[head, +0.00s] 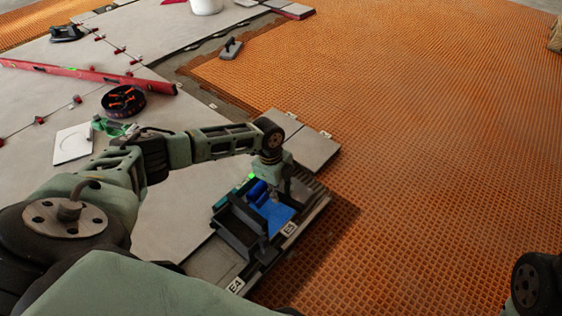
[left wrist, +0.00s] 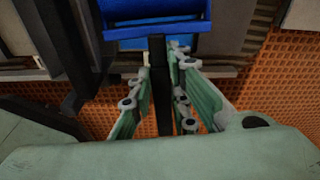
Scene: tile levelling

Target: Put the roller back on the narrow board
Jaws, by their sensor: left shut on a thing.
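The roller (head: 258,191) is a blue cylinder seen low in the middle of the head view, close against a black frame with a blue face (head: 274,214). My left gripper (head: 270,176) reaches down right beside it from above. In the left wrist view my left gripper (left wrist: 160,65) has its green fingers closed around a slim black handle (left wrist: 160,95), just below the blue part (left wrist: 150,33). The dark strip under the frame, by the E3 label (head: 288,229), may be the narrow board; most of it is covered. Whether the roller touches it I cannot tell.
Grey tiles (head: 190,220) fill the left; orange matting (head: 420,150) lies open on the right. A red level (head: 90,75), a dark round tub (head: 123,100) and a white square plate (head: 73,145) lie on the tiles.

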